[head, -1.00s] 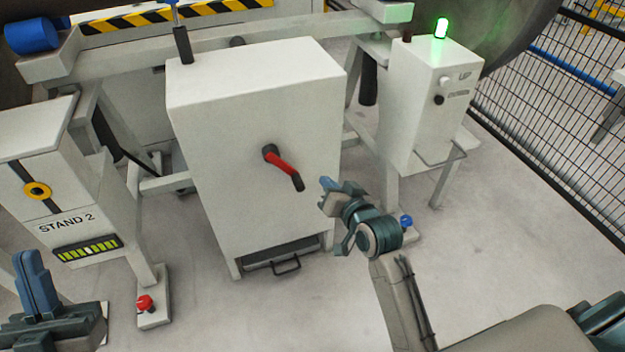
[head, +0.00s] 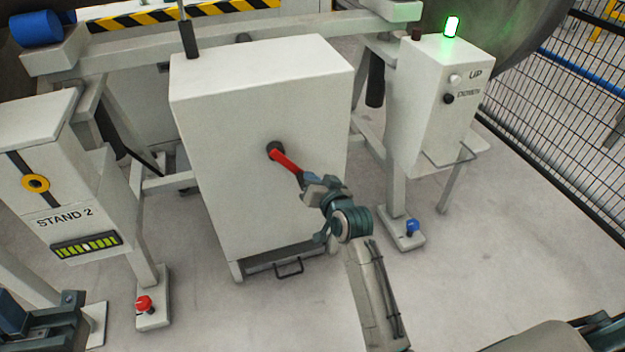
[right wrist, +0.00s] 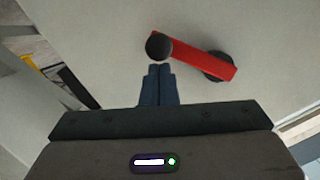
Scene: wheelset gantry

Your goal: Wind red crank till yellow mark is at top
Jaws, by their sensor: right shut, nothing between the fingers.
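The red crank (head: 287,162) is on the front of a white cabinet (head: 235,215) and points down and right from its dark hub. In the right wrist view the red crank arm (right wrist: 200,55) ends in a black knob (right wrist: 159,46). My right gripper (head: 308,180) is at the crank's outer end. Its blue fingers (right wrist: 156,84) are shut with nothing between them, tips just by the knob; I cannot tell whether they touch it. My left gripper (head: 14,312) is cut off at the lower left edge. I cannot make out a yellow mark on the crank.
A STAND 2 panel (head: 60,200) with a yellow ring (head: 36,183) stands left. A control box (head: 440,100) with a lit green lamp (head: 451,26) stands right. Red (head: 144,304) and blue (head: 412,227) floor knobs flank the cabinet. Mesh fence (head: 560,110) bounds the right.

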